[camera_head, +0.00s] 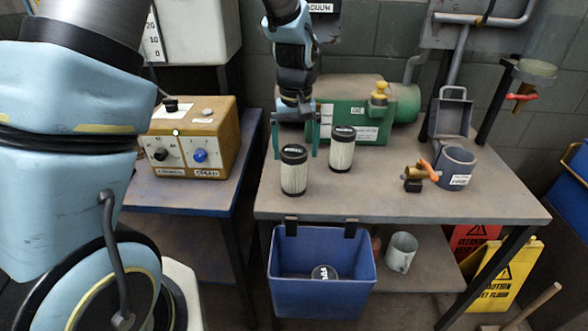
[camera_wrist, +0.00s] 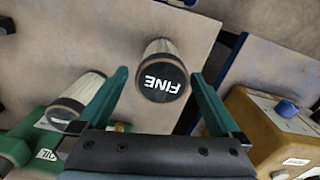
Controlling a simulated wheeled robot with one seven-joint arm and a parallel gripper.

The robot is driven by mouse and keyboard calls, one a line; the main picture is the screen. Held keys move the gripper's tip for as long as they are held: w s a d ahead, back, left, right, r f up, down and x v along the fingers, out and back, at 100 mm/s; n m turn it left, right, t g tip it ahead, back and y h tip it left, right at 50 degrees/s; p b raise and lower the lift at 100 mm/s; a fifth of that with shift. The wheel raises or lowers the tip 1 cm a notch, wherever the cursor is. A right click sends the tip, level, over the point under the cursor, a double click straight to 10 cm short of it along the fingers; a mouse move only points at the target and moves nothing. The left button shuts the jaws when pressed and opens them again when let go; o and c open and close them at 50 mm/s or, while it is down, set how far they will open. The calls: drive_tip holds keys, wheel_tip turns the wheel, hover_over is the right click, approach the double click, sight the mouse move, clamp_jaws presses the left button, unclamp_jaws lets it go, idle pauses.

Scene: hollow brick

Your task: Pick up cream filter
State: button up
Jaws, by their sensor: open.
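Two filters with cream pleated bodies and black caps stand upright on the grey table (camera_head: 400,195). The left filter (camera_head: 293,175) is nearer the front edge; the right filter (camera_head: 341,155) is a little behind it. My gripper (camera_head: 295,154) is open and empty, pointing down, with its green fingers on either side of the left filter's cap in the head view. In the wrist view, a cap reading FINE (camera_wrist: 162,82) shows between the fingertips, touching neither finger. The other filter (camera_wrist: 76,103) is outside the left finger. Whether the fingers reach down to cap height is unclear.
A green tank (camera_head: 400,105) stands behind the filters. A blue bin (camera_head: 320,300) hangs at the front, holding a black-capped item (camera_head: 324,273). A yellow control box (camera_head: 215,150) is left.

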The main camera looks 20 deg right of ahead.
drive_tip(key=shift+w+f+p, duration=0.2)
drive_tip(key=shift+f+p, duration=0.2)
drive_tip(key=shift+f, duration=0.75)
drive_tip(key=shift+w+f+p, duration=0.15)
drive_tip(key=shift+f+p, duration=0.2)
drive_tip(key=shift+f, duration=0.75)
drive_tip(key=shift+c, duration=0.4)
drive_tip(key=c, duration=1.3)
wheel_tip(320, 180, up, 10)
drive_tip(key=shift+f+b, duration=0.25)
drive_tip(key=shift+b, duration=1)
drive_tip(key=shift+r, duration=0.3)
